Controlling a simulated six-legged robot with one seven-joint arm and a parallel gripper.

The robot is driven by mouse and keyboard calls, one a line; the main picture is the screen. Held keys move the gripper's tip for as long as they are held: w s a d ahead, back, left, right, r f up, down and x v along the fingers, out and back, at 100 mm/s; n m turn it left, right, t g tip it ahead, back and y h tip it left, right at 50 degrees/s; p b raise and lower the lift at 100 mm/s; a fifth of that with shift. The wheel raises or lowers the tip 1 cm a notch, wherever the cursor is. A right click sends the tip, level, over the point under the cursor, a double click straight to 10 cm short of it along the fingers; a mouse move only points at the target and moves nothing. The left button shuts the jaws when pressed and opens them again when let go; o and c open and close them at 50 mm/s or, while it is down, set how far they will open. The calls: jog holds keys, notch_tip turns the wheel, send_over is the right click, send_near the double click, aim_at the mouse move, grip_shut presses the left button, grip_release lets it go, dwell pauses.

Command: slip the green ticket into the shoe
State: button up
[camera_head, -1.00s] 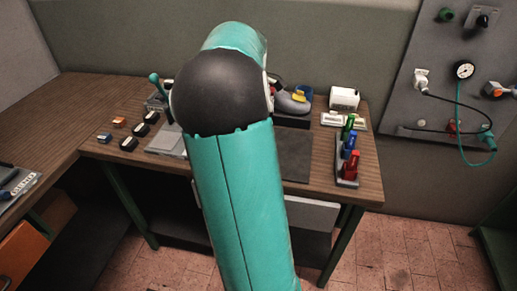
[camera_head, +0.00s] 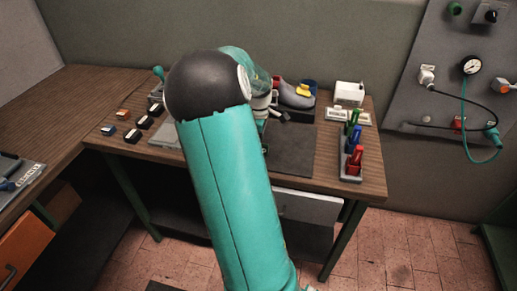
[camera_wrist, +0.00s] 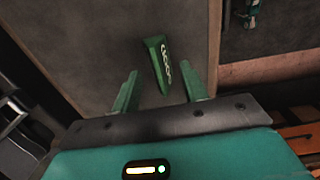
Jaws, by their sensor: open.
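The green ticket (camera_wrist: 158,63) shows in the wrist view as a narrow green piece with pale markings along one side. It lies on a dark grey surface, its near end towards the gap between my fingers. My gripper (camera_wrist: 159,72) is open, with one green finger on each side of the ticket's near end; I cannot tell their height above it. The shoe (camera_head: 297,97) is grey with a yellow patch, at the back of the bench in the head view. My arm hides part of the bench, and the ticket is not clear there.
A dark mat (camera_head: 293,155) lies at the bench front. A rack (camera_head: 349,178) with green, blue and red pieces stands right of it. A white box (camera_head: 349,94) is at the back right. Several small blocks (camera_head: 132,136) sit on the left. A pegboard with a gauge (camera_head: 471,66) is at right.

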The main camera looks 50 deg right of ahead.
jog(key=shift+f, duration=0.65)
jog(key=shift+c, duration=0.4)
grip_shut()
jog(key=shift+r, duration=0.1)
